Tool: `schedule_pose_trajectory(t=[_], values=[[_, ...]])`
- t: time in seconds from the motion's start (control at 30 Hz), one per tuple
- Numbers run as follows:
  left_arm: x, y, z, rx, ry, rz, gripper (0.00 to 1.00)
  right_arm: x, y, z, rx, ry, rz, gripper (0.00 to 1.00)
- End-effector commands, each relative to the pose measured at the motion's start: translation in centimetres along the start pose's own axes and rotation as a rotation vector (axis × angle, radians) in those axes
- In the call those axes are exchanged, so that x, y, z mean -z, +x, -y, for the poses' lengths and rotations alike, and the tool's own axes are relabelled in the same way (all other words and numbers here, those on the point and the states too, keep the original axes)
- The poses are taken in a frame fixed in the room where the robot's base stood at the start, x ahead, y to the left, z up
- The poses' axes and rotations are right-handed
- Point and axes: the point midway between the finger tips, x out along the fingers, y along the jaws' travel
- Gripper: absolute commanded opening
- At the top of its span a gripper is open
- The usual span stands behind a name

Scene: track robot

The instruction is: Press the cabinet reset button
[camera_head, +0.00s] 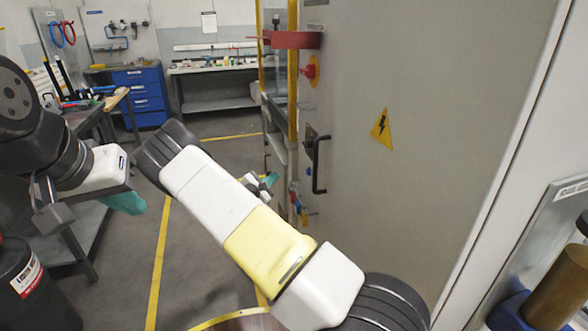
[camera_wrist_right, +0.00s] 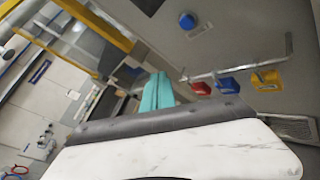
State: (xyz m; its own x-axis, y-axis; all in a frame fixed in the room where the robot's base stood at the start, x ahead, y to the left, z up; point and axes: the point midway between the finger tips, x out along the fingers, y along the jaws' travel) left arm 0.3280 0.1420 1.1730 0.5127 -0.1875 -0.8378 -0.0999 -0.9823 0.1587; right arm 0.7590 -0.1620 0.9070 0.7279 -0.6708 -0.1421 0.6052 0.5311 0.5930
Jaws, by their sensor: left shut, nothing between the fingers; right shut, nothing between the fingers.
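The grey cabinet (camera_head: 450,130) fills the right of the head view, with a black door handle (camera_head: 318,165) and a yellow lightning sign (camera_head: 381,130). A blue round button (camera_wrist_right: 187,20) on a small pale plate shows in the right wrist view; I cannot read a label. My right gripper's teal fingers (camera_wrist_right: 157,92) are shut and empty, left of and below the button in that view, apart from it. My left gripper (camera_head: 125,202) is shut and empty at the left.
Red (camera_wrist_right: 201,88), blue (camera_wrist_right: 228,85) and yellow (camera_wrist_right: 266,80) padlocks hang from a rail below the button. A workbench (camera_head: 80,120) stands left and a black bin (camera_head: 30,290) lower left. Open floor lies between.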

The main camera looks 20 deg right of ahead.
Motion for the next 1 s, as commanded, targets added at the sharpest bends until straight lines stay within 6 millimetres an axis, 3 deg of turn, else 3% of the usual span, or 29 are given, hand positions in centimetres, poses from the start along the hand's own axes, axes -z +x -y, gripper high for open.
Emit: schedule_pose_trajectory(t=[0.27,0.8,1.0], values=[[0.0,0.0,0.0,0.000,0.000,0.000,0.00,-0.3,0.4,0.3,0.003,0.000,0.001,0.00],[0.0,0.0,0.0,0.000,0.000,0.000,0.00,-3.8,5.1,3.9,0.005,0.001,0.001,0.00],[0.0,0.0,0.0,0.000,0.000,0.000,0.00,-4.4,6.0,4.5,0.003,0.001,0.000,0.00]])
